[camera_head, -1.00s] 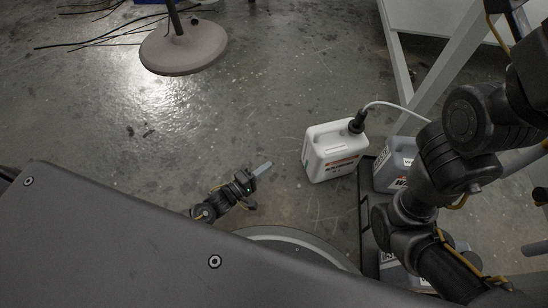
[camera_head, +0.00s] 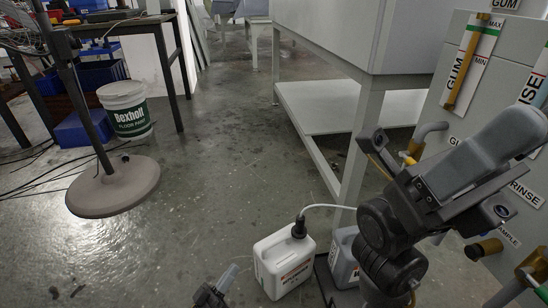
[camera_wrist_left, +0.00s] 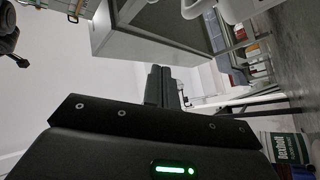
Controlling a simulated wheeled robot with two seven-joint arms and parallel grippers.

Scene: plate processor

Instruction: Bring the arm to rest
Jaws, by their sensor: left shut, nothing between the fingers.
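My left gripper (camera_head: 228,277) shows at the bottom edge of the head view, pointing up and right over the floor. Its grey fingers are together and hold nothing. Most of the left arm is below the frame. In the left wrist view the dark closed fingers (camera_wrist_left: 158,86) show in the middle, and a green light glows on the housing below. My right arm shows large at the right of the head view, but I cannot make out its gripper.
A white canister (camera_head: 285,264) with a hose stands right of the left gripper, with a grey canister (camera_head: 343,257) beside it. A round stand base (camera_head: 113,187) and a white bucket (camera_head: 126,110) are at left. The labelled machine (camera_head: 470,110) is at right. The middle floor is clear.

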